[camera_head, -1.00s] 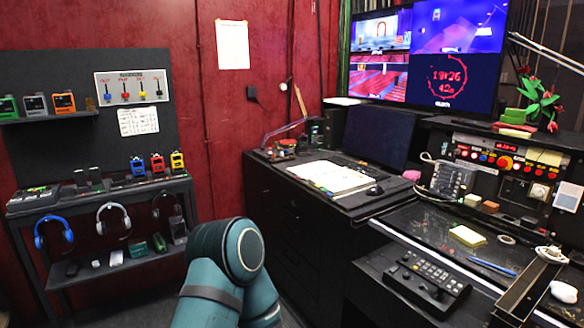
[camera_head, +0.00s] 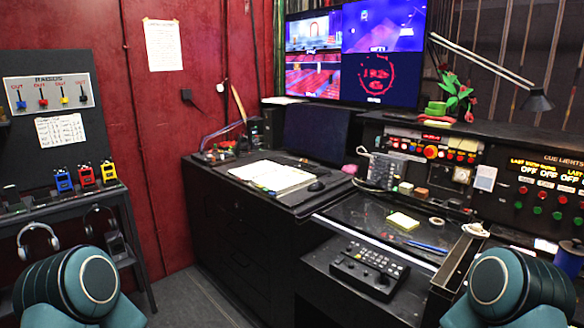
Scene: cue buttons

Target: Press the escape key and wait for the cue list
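A black control keypad (camera_head: 368,268) with several small keys lies on the low dark shelf in front of the desk. No escape key can be told apart at this size. A dark, blank monitor (camera_head: 316,135) stands at the back of the desk, and no list shows on it. The large wall screen (camera_head: 355,55) shows several pictures and a red round clock. Rounded teal parts of my two arms show at the bottom left and bottom right. Neither gripper is in view.
A cue lights panel (camera_head: 548,190) with red and green buttons stands at the right. An open script (camera_head: 272,176), a mouse (camera_head: 317,186), a yellow note pad (camera_head: 403,221) and a blue pen (camera_head: 427,247) lie on the desk. A radio shelf (camera_head: 70,195) stands left; grey floor (camera_head: 180,290) is clear between.

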